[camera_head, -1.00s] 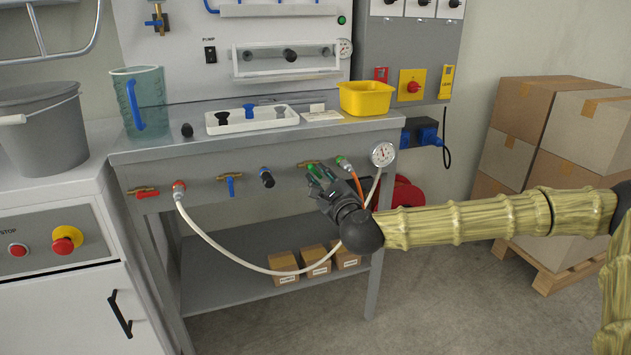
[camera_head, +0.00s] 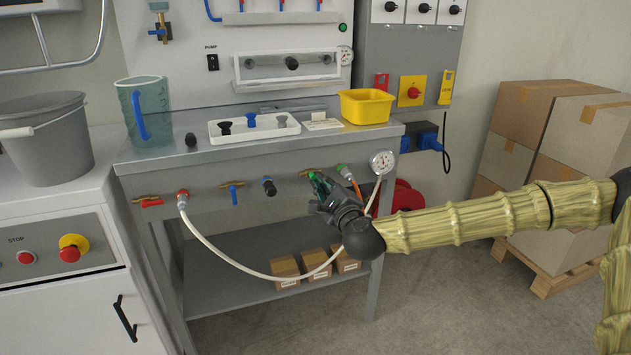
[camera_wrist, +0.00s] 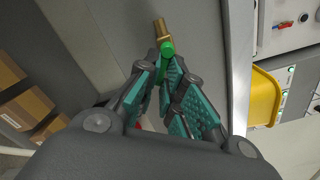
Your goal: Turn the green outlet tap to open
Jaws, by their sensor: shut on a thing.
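The green outlet tap has a brass body (camera_head: 309,171) on the front panel of the bench, right of the middle. In the wrist view its brass stem (camera_wrist: 160,29) points up and its green handle (camera_wrist: 167,49) runs down between my fingertips. My gripper (camera_head: 320,183) is at the tap, with its fingers shut on the green handle. The wrist view shows the teal-padded fingers of my gripper (camera_wrist: 170,72) on both sides of the handle. The fingers hide most of the handle in the head view.
A red-handled tap (camera_head: 150,202) and a blue-handled tap (camera_head: 234,193) are on the same panel. A white hose (camera_head: 250,273) hangs below it. A yellow tub (camera_head: 366,106) stands above.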

